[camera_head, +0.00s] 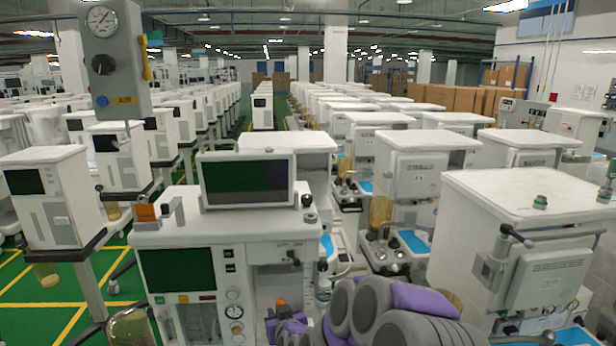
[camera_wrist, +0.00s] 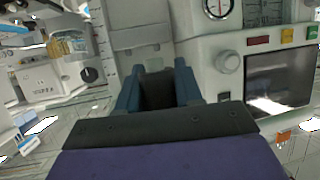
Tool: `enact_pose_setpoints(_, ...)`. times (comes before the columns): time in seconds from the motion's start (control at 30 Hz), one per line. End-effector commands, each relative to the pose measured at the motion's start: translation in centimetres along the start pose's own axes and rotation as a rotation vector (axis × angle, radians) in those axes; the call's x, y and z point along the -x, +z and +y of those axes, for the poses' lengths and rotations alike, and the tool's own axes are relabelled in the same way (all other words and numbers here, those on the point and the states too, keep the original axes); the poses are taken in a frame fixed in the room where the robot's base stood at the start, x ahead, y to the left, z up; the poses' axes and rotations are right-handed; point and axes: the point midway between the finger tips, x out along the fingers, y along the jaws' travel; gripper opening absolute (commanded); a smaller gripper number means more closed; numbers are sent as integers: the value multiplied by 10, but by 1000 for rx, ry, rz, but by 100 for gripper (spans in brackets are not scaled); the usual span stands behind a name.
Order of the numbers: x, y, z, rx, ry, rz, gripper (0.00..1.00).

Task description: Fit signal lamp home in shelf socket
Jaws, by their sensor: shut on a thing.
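My gripper (camera_wrist: 157,88) shows in the wrist view with its two blue-grey fingers closed on a dark block, which I take to be the signal lamp (camera_wrist: 157,94). In the head view my gripper (camera_head: 288,325) is low in the picture, in front of the lower right part of the near white cart (camera_head: 190,237). A small orange piece (camera_head: 281,303) shows there at the fingers, likely part of the held lamp. Another orange block (camera_head: 146,212) stands on the left of the cart's top. I cannot make out the shelf socket in either view.
The cart carries a monitor (camera_head: 247,180), a dark front screen (camera_head: 178,270) and a gauge (camera_head: 234,311). A grey column with a pressure gauge (camera_head: 101,21) stands at upper left. A big white cart (camera_head: 535,190) is close on the right. Green floor (camera_head: 30,283) shows at left.

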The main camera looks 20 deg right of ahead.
Motion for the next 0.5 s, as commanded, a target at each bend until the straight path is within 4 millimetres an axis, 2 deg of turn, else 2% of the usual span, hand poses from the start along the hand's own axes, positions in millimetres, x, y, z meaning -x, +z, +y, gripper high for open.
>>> enact_pose_setpoints(0.03,5,-11,0,0,0,0,5)
enact_pose_setpoints(0.2,12,-29,-1,1,1,0,5)
enact_pose_setpoints(0.5,10,-24,-2,-5,-1,2,5)
